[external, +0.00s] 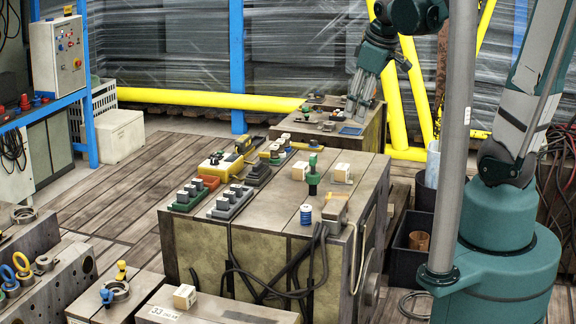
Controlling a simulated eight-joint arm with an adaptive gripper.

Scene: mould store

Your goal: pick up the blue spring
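The blue spring (306,215) is a small blue and white coil. It stands upright on the near part of the large block's wooden top, close to the front edge. My gripper (361,112) points down over the smaller block at the back, well behind the spring and to its right. The gripper is apart from the spring. Its fingers are small and seen at an angle, so I cannot tell whether they are open or shut.
Beside the spring are a grey metal piece (335,211) and a green knobbed part (312,176). A pale wooden cube (342,172) lies behind. Grey-pegged holders (231,202) stand left. A blue plate (351,130) lies near my gripper. Yellow pipes (395,105) rise at the back right.

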